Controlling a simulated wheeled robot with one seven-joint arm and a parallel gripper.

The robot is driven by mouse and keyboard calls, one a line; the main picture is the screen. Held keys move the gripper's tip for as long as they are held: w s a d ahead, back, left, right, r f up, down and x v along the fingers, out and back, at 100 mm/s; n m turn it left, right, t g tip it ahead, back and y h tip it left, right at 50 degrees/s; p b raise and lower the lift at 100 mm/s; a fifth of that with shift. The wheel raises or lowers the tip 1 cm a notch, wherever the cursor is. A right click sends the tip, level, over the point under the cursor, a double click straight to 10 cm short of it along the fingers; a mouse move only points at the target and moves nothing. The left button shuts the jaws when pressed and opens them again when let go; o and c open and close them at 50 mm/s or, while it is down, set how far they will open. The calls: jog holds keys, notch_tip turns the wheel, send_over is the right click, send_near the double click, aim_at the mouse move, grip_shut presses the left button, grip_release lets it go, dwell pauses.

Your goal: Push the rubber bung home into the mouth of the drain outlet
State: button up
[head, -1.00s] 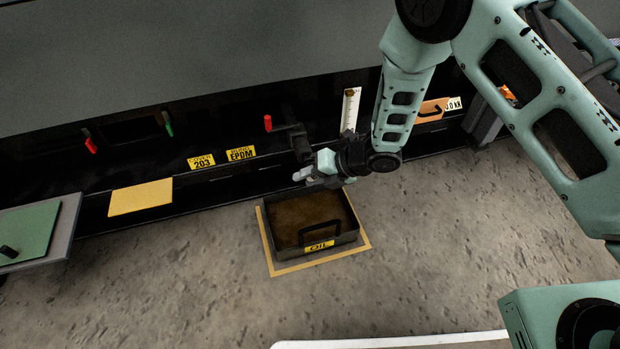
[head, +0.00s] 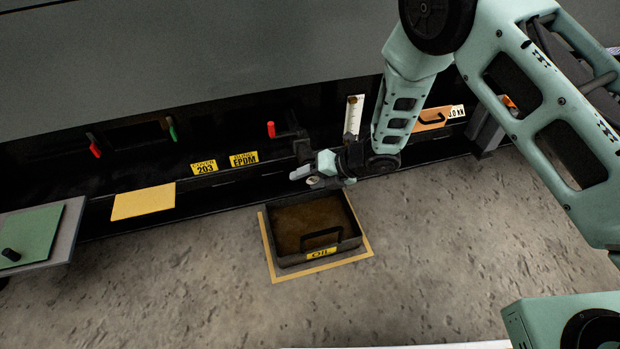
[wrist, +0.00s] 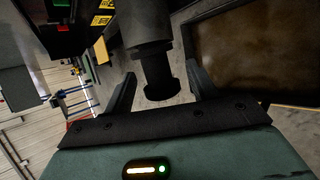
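A dark drain outlet (head: 302,148) sticks out from the black enclosure's underside above the oil tray. In the wrist view, a wide dark pipe (wrist: 146,28), seemingly the outlet, has a narrower dark stem with a flanged end, seemingly the rubber bung (wrist: 160,88), standing out of it. My gripper (head: 306,176) is just below the outlet in the head view. In the wrist view its fingers (wrist: 162,82) are apart on either side of the flanged end, with gaps showing. Whether the bung's far end sits in the mouth is hidden.
An oil tray (head: 325,259) with a handle stands on the floor inside a yellow outline, below my gripper. Red and green handles line the enclosure. Floor in front is clear.

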jog(key=p+v, duration=0.7)
jog(key=v, duration=1)
jog(key=shift+r, duration=0.2)
jog(key=shift+s+d, duration=0.1)
jog(key=shift+d, duration=0.05)
